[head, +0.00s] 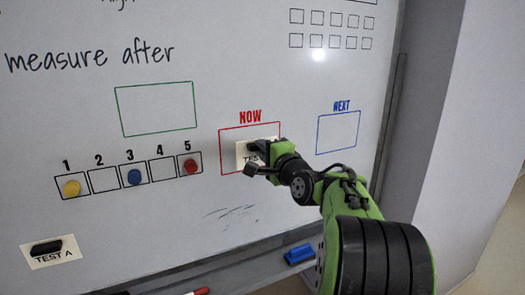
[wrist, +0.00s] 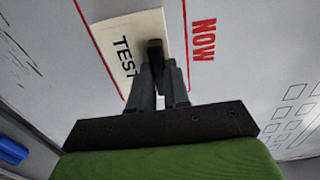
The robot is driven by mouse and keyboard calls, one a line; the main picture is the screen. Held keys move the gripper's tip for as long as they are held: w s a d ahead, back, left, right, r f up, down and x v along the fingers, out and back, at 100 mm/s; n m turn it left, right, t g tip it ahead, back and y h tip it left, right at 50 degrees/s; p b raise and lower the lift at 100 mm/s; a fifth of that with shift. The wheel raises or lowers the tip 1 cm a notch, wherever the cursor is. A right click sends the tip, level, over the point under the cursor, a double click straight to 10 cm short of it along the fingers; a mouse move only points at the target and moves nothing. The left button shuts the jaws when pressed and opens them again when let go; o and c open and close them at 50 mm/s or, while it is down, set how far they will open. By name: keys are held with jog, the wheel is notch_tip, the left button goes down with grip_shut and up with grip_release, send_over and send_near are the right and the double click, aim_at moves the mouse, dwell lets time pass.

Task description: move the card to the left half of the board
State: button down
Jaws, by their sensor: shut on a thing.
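A cream card (head: 242,157) marked "TES…" is at the red NOW frame (head: 221,140) on the whiteboard (head: 60,115); the rest of its lettering is hidden by my gripper. My gripper (head: 259,155) is shut on the black grip on this card. In the wrist view the card (wrist: 118,40) reads "TEST", and the fingers (wrist: 162,68) pinch its black grip (wrist: 155,50). I cannot tell whether the card touches the board. A second card (head: 66,256), reading "TEST A" with a black grip, is at the board's lower left.
A numbered row of boxes holds yellow (head: 71,188), blue (head: 134,177) and red (head: 190,167) magnets. A green frame (head: 118,112) and a blue NEXT frame (head: 338,133) are empty. A blue eraser (head: 299,254) and a red-capped marker (head: 201,292) are at the lower ledge.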

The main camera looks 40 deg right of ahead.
jog(key=shift+b+v, duration=0.65)
jog(key=shift+v, duration=1.05)
jog(key=shift+w, duration=0.1)
